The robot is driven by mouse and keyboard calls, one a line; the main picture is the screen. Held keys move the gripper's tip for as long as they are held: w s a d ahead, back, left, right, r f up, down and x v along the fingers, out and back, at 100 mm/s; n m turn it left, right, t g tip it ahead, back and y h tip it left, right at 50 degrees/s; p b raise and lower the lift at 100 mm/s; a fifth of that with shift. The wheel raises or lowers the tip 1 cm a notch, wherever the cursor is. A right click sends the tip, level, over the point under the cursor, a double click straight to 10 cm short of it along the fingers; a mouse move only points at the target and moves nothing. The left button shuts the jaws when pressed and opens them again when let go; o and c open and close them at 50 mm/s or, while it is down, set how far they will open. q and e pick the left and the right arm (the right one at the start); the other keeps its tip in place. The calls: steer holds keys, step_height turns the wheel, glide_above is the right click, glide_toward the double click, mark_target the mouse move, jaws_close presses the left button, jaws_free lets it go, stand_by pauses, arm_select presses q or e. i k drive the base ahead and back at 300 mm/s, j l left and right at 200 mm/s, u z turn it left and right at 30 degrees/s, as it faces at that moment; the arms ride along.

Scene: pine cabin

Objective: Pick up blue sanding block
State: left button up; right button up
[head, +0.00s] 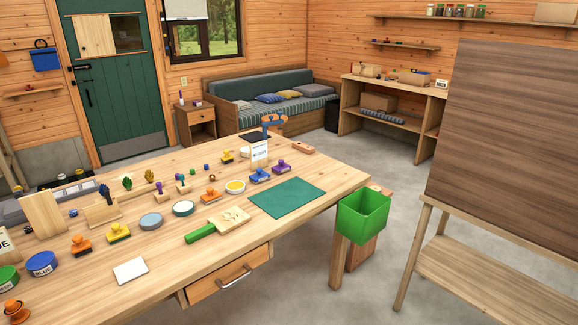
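A blue block with a raised handle (260,175), which looks like the blue sanding block, sits on the wooden workbench (300,232). It stands just beyond the green mat (287,198). A similar purple block (281,167) is close on its right, and a small white sign (260,154) stands right behind it. Similar yellow (118,233) and orange (81,245) blocks are farther left on the bench. Neither of my grippers is in view.
A green bin (363,214) hangs at the bench's right end. A green-handled tool (200,233), a white pad (130,270) and a blue tin (42,264) lie on the bench. Grey floor (390,180) is open between the bench and the wooden shelf unit (395,105).

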mark_target(261, 176)
steer(key=i+l+u, duration=0.3)
steer(key=i+l, duration=0.5)
steer(key=i+l+u, duration=0.2)
steer(key=l+u, duration=0.15)
steer(key=i+l+u, duration=0.1)
steer(key=l+u, duration=0.3)
steer(key=i+l+u, duration=0.1)
steer(key=l+u, duration=0.65)
steer(key=l, duration=0.1)
